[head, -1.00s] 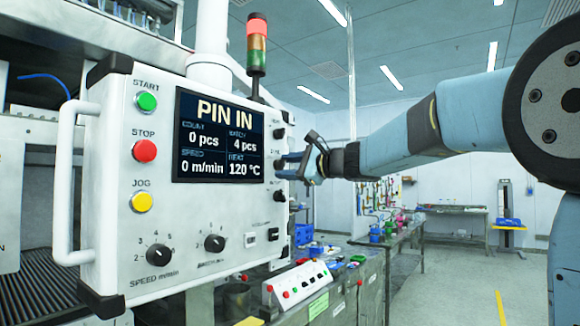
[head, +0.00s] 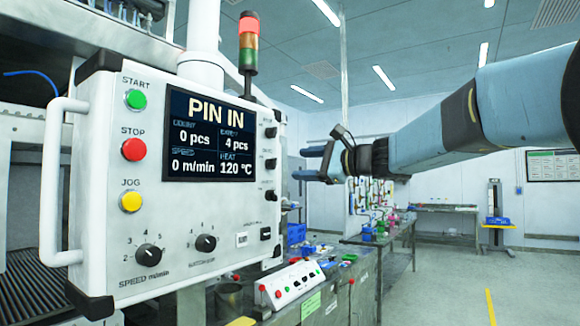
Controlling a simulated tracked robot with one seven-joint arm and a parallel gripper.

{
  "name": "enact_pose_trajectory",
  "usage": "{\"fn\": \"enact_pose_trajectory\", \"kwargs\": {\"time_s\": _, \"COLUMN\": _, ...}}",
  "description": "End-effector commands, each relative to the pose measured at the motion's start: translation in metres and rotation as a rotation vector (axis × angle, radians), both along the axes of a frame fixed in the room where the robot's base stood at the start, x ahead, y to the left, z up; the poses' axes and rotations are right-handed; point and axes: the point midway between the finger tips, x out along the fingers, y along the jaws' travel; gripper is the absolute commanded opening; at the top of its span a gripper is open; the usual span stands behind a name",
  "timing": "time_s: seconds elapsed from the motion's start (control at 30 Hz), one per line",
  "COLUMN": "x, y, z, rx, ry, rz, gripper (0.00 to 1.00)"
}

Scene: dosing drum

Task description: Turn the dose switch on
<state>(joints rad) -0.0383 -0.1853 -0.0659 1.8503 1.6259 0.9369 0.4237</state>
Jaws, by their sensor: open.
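The white control panel (head: 100,215) stands at the left. A column of black switches runs down its right edge beside the screen: a top one (head: 270,132), a middle one (head: 270,163) and a lower one (head: 269,195). Their labels are too small to read surely, so I cannot tell which is the dose switch or how each is set. My gripper (head: 301,163) is open and empty, pointing left. In the picture it is just right of the middle switch, with a gap between.
The panel also has start, stop and jog buttons, speed knob (head: 149,256) and a screen (head: 209,138) reading "PIN IN", 0 pcs, 120 °C. A signal tower (head: 248,42) shows red on top. A small white button box (head: 291,284) sits on the bench below. Floor at right is clear.

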Motion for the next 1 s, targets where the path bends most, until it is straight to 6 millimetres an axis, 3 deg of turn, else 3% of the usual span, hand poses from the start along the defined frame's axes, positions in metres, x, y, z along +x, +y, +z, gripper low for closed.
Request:
{"fn": "enact_pose_trajectory", "kwargs": {"time_s": 0.2, "x": -0.022, "y": -0.029, "z": 0.0, "rx": 0.0, "ry": 0.0, "rz": -0.001, "gripper": 0.61}}
{"fn": "enact_pose_trajectory", "kwargs": {"time_s": 0.4, "x": -0.032, "y": -0.042, "z": -0.001, "rx": 0.001, "ry": 0.001, "rz": 0.0, "gripper": 0.61}}
{"fn": "enact_pose_trajectory", "kwargs": {"time_s": 1.0, "x": -0.036, "y": -0.043, "z": -0.003, "rx": -0.011, "ry": 0.001, "rz": 0.001, "gripper": 0.61}}
